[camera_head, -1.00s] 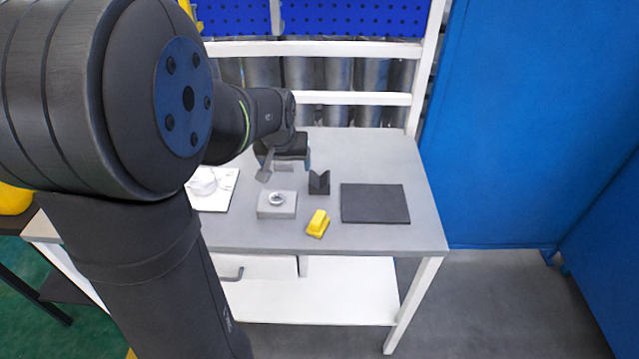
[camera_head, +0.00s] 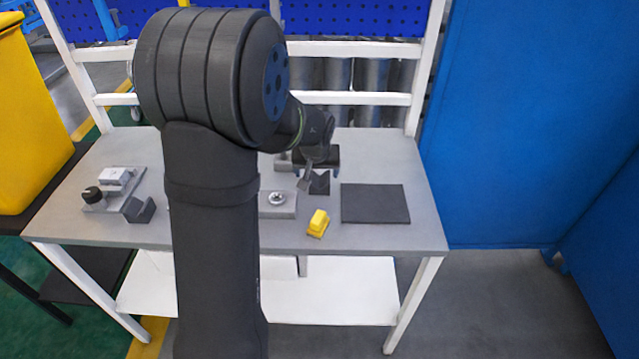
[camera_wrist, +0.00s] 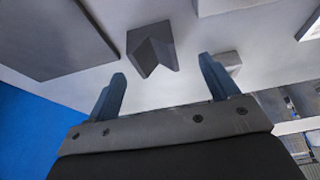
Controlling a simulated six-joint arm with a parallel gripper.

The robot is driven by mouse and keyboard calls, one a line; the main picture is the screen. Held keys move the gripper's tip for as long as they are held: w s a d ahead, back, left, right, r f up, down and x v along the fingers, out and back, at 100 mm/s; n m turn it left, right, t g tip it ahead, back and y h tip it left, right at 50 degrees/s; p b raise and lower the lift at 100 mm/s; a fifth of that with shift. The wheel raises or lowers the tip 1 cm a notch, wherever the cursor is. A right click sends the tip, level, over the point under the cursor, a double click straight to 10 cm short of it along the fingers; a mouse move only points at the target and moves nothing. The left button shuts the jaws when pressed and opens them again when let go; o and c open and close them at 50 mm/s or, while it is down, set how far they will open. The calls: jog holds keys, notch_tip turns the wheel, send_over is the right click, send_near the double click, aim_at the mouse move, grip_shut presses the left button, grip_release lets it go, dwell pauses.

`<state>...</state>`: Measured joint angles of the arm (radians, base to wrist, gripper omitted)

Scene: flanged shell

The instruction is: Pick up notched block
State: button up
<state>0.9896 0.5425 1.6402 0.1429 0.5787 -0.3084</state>
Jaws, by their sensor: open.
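The notched block is a small dark grey block with a V-shaped cut in its top. It stands upright on the table, left of the dark mat, and its upper part is partly hidden by my gripper in the head view (camera_head: 319,187). In the wrist view the notched block (camera_wrist: 150,52) shows whole, ahead of and between my two fingers. My gripper (camera_wrist: 162,68) is open and empty, with its fingers spread wider than the block. In the head view my gripper (camera_head: 319,176) hangs over or just behind the block; the exact gap cannot be told.
A dark flat mat (camera_head: 375,203) lies right of the block. A yellow block (camera_head: 318,223) is in front, and a grey block with a metal ring (camera_head: 277,204) is to the left. A fixture with a black knob (camera_head: 93,194) and an angled dark part (camera_head: 139,210) are at far left.

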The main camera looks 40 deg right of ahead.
aim_at(320, 180)
jog(key=shift+d+x, duration=0.25)
jog(key=shift+x, duration=1.2)
jog(key=shift+d+x, duration=0.2)
jog(key=shift+x, duration=1.25)
jog(key=shift+s+r, duration=0.15)
jog(key=c, duration=1.6)
grip_shut()
jog(key=shift+r, duration=0.15)
